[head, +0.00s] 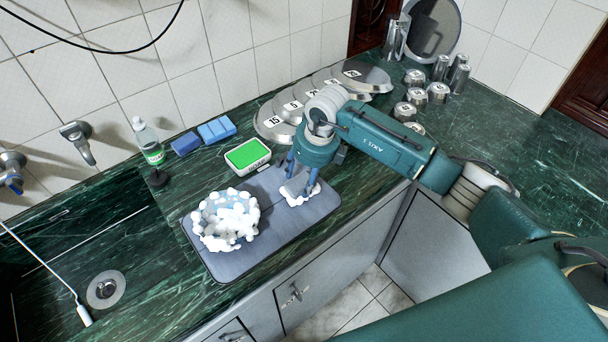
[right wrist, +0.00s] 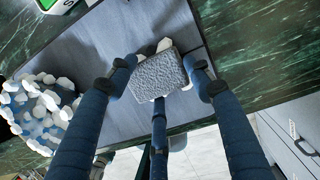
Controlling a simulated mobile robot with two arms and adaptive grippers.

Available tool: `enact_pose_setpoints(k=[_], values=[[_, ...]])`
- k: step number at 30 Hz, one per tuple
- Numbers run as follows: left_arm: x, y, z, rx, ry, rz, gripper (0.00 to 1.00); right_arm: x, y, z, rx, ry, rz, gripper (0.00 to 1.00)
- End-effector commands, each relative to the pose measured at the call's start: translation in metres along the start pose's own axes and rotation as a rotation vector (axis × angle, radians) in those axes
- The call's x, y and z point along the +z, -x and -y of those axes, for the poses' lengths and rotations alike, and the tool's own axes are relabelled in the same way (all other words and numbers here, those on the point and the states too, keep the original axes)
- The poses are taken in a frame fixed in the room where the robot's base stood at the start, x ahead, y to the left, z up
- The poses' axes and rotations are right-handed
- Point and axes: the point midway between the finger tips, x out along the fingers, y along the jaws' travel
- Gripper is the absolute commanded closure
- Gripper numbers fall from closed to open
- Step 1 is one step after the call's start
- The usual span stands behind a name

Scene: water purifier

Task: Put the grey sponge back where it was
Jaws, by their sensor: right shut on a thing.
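The grey sponge (right wrist: 158,75) is a rough rectangular block between the blue fingers of my right gripper (right wrist: 160,80) in the right wrist view. In the head view my right gripper (head: 299,186) points down over the right part of the grey mat (head: 262,240), and the sponge shows between its fingers. White foam clings at the sponge's lower edge. I cannot tell whether the sponge touches the mat. My left gripper is not in view.
A foam-covered bowl (head: 226,220) stands on the mat, left of the sponge. A green soap box (head: 248,155) sits behind the mat. Blue sponges (head: 216,130), a bottle (head: 148,143) and numbered discs (head: 273,123) line the wall side. A sink lies left.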

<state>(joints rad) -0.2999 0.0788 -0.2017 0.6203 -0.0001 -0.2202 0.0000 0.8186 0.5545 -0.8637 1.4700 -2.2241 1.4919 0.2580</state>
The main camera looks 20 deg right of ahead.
Motion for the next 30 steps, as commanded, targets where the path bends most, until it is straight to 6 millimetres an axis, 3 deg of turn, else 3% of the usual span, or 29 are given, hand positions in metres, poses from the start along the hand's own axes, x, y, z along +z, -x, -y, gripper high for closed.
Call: enact_pose_setpoints(k=[9, 10, 12, 24, 30], values=[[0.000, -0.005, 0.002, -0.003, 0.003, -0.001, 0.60, -0.001, -0.004, 0.000, 0.000, 0.000, 0.000, 0.70], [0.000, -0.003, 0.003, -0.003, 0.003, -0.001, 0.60, 0.000, -0.003, 0.000, 0.000, 0.000, 0.000, 0.43], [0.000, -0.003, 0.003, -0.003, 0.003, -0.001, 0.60, -0.001, -0.002, 0.000, 0.000, 0.000, 0.000, 0.30], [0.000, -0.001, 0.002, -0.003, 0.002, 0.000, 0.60, 0.001, 0.004, 0.001, 0.000, 0.000, 0.002, 0.30], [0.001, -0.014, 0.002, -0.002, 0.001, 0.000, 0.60, 0.001, 0.037, 0.002, -0.003, 0.001, 0.007, 0.30]])
